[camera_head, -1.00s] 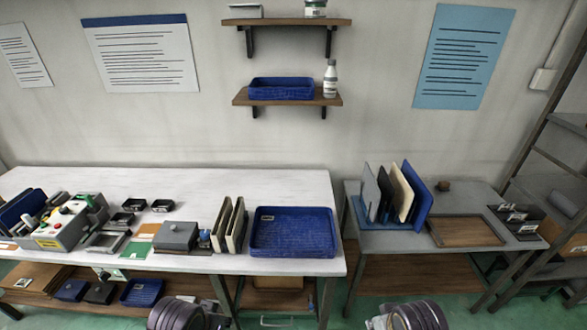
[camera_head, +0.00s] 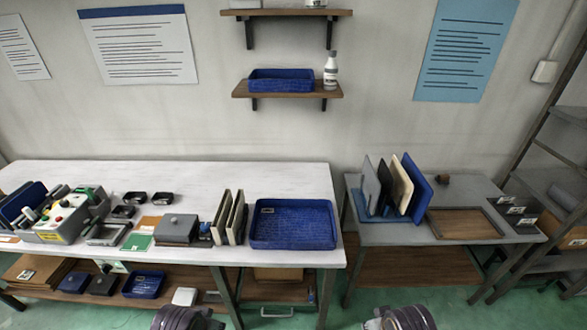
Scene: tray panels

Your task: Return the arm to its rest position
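Only the upper parts of my own two arms show at the bottom edge of the head view, one left of centre and one right of centre. Both grippers are out of the picture. No arm reaches over either table. A blue tray (camera_head: 292,243) lies on the white table (camera_head: 290,178), near its right end, and looks empty. Several upright panels (camera_head: 398,187) stand in a blue rack on the grey side table (camera_head: 470,190).
Beige panels (camera_head: 229,217) and a grey box (camera_head: 177,230) stand left of the tray. A metal shelf (camera_head: 565,140) stands at the right. A gap separates the tables.

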